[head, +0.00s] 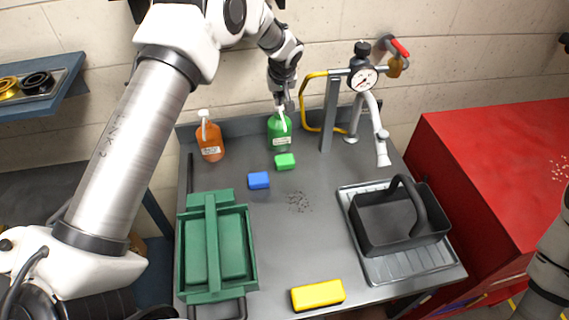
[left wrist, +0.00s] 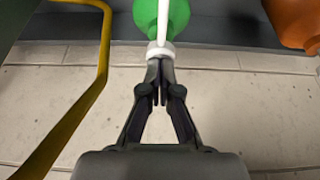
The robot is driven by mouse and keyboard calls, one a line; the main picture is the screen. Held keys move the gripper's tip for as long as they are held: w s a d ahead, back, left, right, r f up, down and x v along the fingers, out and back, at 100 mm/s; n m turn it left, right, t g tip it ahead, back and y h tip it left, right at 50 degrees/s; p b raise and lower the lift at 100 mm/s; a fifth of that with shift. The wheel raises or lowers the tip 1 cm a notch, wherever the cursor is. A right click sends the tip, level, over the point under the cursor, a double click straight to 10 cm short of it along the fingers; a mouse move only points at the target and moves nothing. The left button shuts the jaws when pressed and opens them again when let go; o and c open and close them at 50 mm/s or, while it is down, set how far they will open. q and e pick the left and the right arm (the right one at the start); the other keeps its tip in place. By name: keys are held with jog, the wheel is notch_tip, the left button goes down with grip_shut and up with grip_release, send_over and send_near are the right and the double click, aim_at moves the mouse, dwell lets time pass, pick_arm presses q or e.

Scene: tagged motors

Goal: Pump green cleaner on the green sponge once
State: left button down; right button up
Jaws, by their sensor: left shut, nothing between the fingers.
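The green cleaner bottle (head: 279,131) with a white pump stands at the back of the grey table. It also shows at the top of the left wrist view (left wrist: 172,18). My left gripper (head: 284,105) is right above it, pointing down, with its fingers shut and nothing between them. In the left wrist view the closed fingertips (left wrist: 159,68) meet the white pump part in the picture; I cannot tell whether they press on it. The green sponge (head: 285,161) lies on the table just in front of the bottle. My right gripper is not in view.
A blue sponge (head: 259,180) lies nearby. A gauge stand with a yellow hose (head: 307,104) is close on the right. A green caddy (head: 250,270), yellow block (head: 318,295) and black basket (head: 385,240) stand further forward.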

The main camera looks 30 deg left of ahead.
pick_arm(q)
jog(key=shift+f, duration=0.5)
jog(key=shift+s, duration=0.1)
jog(key=shift+r+p, duration=0.3)
jog(key=shift+r, duration=0.4)
jog(key=shift+r+p, duration=0.35)
jog(key=shift+r, duration=0.5)
notch_tip(320, 180, up, 6)
jog(key=p, duration=0.3)
